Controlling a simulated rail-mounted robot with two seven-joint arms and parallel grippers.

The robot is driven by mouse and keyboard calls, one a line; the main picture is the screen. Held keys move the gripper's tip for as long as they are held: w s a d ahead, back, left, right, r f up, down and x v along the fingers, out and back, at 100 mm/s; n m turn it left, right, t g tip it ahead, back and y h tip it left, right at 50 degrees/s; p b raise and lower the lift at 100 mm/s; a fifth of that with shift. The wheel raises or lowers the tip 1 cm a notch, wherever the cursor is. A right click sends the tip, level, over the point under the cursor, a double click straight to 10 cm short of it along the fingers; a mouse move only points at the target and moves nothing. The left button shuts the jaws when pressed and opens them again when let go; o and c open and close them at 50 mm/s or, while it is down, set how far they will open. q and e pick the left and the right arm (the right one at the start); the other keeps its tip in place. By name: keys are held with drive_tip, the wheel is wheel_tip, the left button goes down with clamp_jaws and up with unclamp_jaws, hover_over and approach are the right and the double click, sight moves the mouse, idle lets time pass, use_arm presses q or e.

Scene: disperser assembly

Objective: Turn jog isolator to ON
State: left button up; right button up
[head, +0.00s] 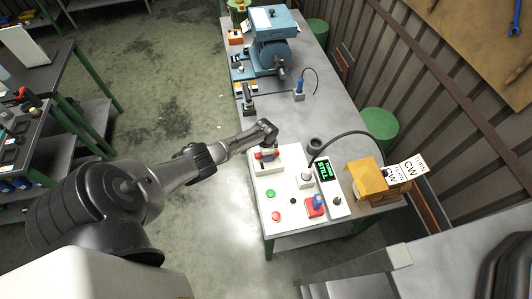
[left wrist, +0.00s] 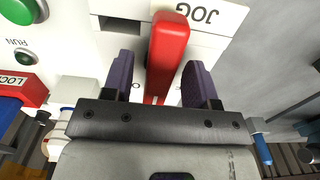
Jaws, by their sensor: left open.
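The jog isolator is a red lever handle (left wrist: 168,50) on a white plate marked JOG (left wrist: 200,14), both in the left wrist view. In the head view the red handle (head: 267,155) is small, on the white control panel (head: 282,195). My left gripper (left wrist: 160,65) is open, with its two dark purple fingers on either side of the handle. In the head view my left gripper (head: 266,138) is over the far left part of the panel. The plate's ON/OFF lettering is mostly hidden.
A green button (head: 270,193), a red button (head: 276,216) and a red-and-blue lock part (head: 314,206) sit on the panel. A black cable arches over it beside a STILL display (head: 324,171). A blue machine (head: 270,45) stands farther back on the bench.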

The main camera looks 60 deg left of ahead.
use_arm(q)
wheel_tip(320, 180, up, 14)
drive_tip(key=p, duration=0.1)
idle(0.5)
drive_tip(key=shift+f, duration=0.1)
idle(0.4)
